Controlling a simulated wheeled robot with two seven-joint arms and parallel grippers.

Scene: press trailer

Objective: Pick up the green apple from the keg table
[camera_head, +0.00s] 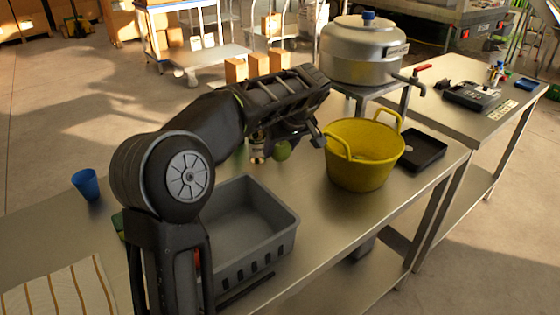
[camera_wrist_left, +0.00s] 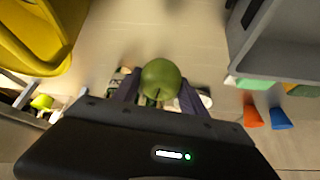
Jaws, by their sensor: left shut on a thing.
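The green apple (camera_head: 281,151) shows just below my left gripper (camera_head: 293,138) in the head view, over the metal keg table (camera_head: 300,205). In the left wrist view the round green apple (camera_wrist_left: 160,77) sits between the two dark fingers of my left gripper (camera_wrist_left: 160,92), which is shut on it. I cannot tell whether the apple still touches the table. The silver keg (camera_head: 362,50) with its tap stands on a low stand at the far end of the table. My right gripper is not in view.
A yellow bucket (camera_head: 358,162) stands right of the gripper, with a black tray (camera_head: 422,150) beyond. A grey crate (camera_head: 250,240) is nearer, partly behind my arm. A blue cup (camera_head: 87,184) and striped cloth (camera_head: 62,290) are at left. A small bottle (camera_head: 257,150) is beside the apple.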

